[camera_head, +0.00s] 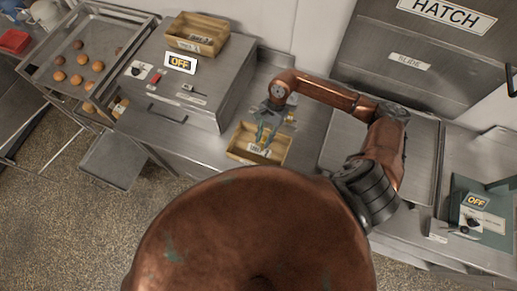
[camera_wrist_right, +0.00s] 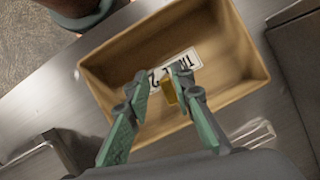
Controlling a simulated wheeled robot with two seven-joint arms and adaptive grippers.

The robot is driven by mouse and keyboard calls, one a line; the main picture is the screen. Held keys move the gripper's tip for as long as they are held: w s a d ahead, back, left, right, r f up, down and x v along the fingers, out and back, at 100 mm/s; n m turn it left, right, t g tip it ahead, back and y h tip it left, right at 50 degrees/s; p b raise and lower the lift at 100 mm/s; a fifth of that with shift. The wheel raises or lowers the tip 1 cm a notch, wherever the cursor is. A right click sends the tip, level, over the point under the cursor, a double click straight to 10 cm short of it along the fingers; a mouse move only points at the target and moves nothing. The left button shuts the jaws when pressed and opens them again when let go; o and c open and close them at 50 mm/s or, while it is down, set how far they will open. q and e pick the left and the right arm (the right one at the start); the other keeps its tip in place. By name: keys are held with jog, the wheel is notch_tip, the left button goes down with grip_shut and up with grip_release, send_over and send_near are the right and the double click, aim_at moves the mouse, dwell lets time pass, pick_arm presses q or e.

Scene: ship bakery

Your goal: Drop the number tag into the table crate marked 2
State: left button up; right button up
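The open tan crate (camera_head: 281,155) stands on the steel counter below my right gripper (camera_head: 264,130). A small brass-yellow tag (camera_wrist_right: 168,93) shows between the fingertips, close to the right-hand finger, with a gap to the other. Whether it touches a finger or lies lower in the crate is unclear. My left gripper is not in view.
A tray of buns (camera_head: 100,38) is at the far left.

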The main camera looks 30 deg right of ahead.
jog(key=shift+o, duration=0.9)
jog(key=shift+r, duration=0.1)
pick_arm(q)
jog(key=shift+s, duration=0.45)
pick_arm(e)
jog(key=v, duration=1.1)
jog(key=shift+w+d+r, duration=0.15)
jog(key=shift+d+r, duration=0.05)
jog(key=shift+r, duration=0.15)
jog(key=shift+a, duration=0.1)
